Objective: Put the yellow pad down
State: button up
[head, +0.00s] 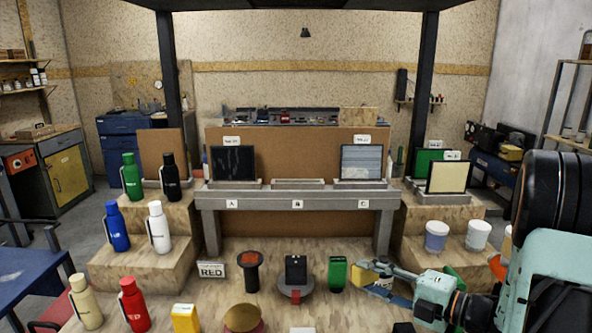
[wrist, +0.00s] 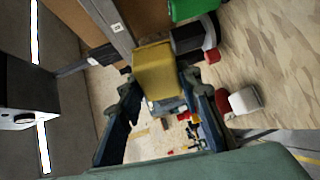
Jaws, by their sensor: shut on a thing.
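The yellow pad (wrist: 155,70) is a yellow block between the two fingers of my gripper (wrist: 170,90) in the wrist view. My gripper is shut on it. In the head view my gripper (head: 372,274) reaches in from the right, just right of an upright green block (head: 337,275). Only a small part of the pad (head: 384,282) shows there, partly covered by the fingers. It appears held above the wooden surface; the gap beneath it cannot be judged.
Left of the green block stand a black block on a round base (head: 295,268) and a black, red-topped post (head: 250,270). Another yellow block (head: 185,318) stands front left. A grey bench (head: 297,200) is behind. Bottles stand on left steps, cups (head: 436,236) on right ones.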

aim_at(360, 279)
jog(key=s+a+f+n+g+y, duration=0.1)
jog(key=s+a+f+g, duration=0.1)
jog(key=s+a+f, duration=0.15)
jog(key=shift+t, duration=0.3)
jog(key=r+p, duration=0.1)
jog(key=p, duration=0.2)
jog(key=r+p, duration=0.1)
jog(key=p, duration=0.2)
jog(key=r+p, duration=0.2)
jog(key=p, duration=0.1)
jog(key=shift+w+d, duration=0.3)
jog(key=shift+w, duration=0.1)
jog(key=r+p, duration=0.1)
jog(key=p, duration=0.3)
jog(key=shift+r, duration=0.2)
